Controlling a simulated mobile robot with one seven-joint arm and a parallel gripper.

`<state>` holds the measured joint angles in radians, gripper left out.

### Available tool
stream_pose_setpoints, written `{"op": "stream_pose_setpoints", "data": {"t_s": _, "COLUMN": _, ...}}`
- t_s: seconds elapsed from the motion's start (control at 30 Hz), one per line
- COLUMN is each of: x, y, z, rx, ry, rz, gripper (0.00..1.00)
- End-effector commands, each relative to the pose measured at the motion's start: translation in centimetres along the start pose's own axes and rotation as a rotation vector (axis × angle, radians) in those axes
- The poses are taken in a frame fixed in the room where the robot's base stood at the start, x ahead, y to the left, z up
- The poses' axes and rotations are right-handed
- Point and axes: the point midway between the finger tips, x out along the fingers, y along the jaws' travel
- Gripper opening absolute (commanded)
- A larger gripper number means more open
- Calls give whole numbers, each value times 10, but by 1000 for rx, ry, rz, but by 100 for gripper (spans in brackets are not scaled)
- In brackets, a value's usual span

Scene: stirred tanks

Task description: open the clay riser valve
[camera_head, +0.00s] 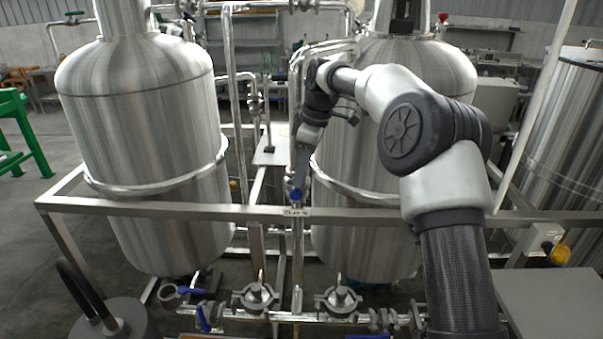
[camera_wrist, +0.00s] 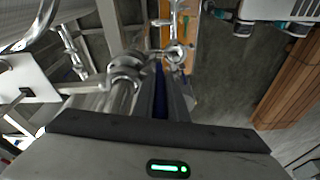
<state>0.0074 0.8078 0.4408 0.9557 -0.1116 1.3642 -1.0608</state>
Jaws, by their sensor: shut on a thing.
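The clay riser is a vertical steel pipe (camera_head: 297,245) in the middle of the head view, with a small label plate (camera_head: 297,212) on the frame rail that seems to read CLAY. Its valve has a blue lever handle (camera_head: 296,194) just above the label. My gripper (camera_head: 299,177) reaches down over this handle from above. In the wrist view, the blue handle (camera_wrist: 159,92) lies between the dark fingers, which are shut on it. Steel pipe fittings (camera_wrist: 126,70) sit just left of the fingers. The valve body is mostly hidden by my gripper.
Large steel tanks stand at left (camera_head: 145,130) and behind my arm (camera_head: 370,220). A horizontal frame rail (camera_head: 170,209) crosses in front. Lower valves with clamps (camera_head: 255,297) and another blue handle (camera_head: 203,318) sit below. A green stand (camera_head: 22,135) is far left.

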Motion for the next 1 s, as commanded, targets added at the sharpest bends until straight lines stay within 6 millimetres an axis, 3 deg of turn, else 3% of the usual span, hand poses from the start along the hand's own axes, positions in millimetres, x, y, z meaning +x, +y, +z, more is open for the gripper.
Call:
{"op": "stream_pose_setpoints", "data": {"t_s": 0.07, "x": 2, "y": 0, "z": 2, "rx": 1, "ry": -4, "rz": -2, "gripper": 0}}
{"op": "stream_pose_setpoints", "data": {"t_s": 0.1, "x": 2, "y": 0, "z": 2, "rx": 1, "ry": -4, "rz": -3, "gripper": 16}}
{"op": "stream_pose_setpoints", "data": {"t_s": 0.2, "x": 2, "y": 0, "z": 2, "rx": 0, "ry": -4, "rz": -3, "gripper": 31}}
{"op": "stream_pose_setpoints", "data": {"t_s": 0.47, "x": 1, "y": 0, "z": 1, "rx": 0, "ry": -1, "rz": -1, "gripper": 31}}
{"op": "stream_pose_setpoints", "data": {"t_s": 0.63, "x": -11, "y": 1, "z": 0, "rx": 0, "ry": 0, "rz": 1, "gripper": 31}}
{"op": "stream_pose_setpoints", "data": {"t_s": 1.0, "x": -89, "y": 1, "z": 0, "rx": -1, "ry": 0, "rz": 2, "gripper": 31}}
